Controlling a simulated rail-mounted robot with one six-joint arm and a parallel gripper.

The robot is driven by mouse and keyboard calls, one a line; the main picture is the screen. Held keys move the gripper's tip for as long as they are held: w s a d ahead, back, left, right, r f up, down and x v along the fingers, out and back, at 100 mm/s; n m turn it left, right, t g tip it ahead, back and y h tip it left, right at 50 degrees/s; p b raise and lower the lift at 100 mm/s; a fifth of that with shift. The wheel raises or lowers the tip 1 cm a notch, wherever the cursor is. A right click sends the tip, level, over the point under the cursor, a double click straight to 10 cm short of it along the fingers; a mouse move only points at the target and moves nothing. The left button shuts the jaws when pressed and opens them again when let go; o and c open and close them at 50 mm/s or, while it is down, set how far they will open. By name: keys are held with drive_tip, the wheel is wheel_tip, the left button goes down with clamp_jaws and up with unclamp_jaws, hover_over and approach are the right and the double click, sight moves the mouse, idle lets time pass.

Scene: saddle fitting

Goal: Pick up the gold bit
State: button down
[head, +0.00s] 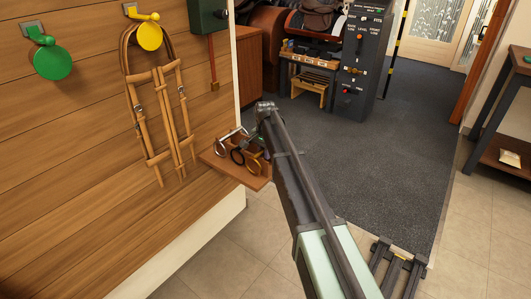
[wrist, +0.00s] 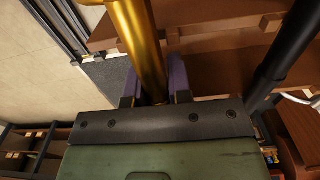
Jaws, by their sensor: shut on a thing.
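The gold bit shows in the wrist view as a thick, shiny gold bar (wrist: 138,40) running up out of the picture. My gripper (wrist: 154,84) has its two purple fingers closed on either side of this bar. In the head view my arm's end hides the gripper and most of the hold. A black bit (wrist: 285,55) stands to the right of the gripper in the wrist view, apart from the fingers. In the head view, ring-ended bits hang at a small brown wooden rack (head: 229,170) on the wall, just left of my arm.
A dark control cabinet (head: 360,60) stands at the back. The grey carpet (head: 375,145) is open floor. A dark shelf (head: 505,150) stands at the right.

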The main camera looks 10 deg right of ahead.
wheel_tip(320, 180, up, 19)
drive_tip(key=p, duration=1.8)
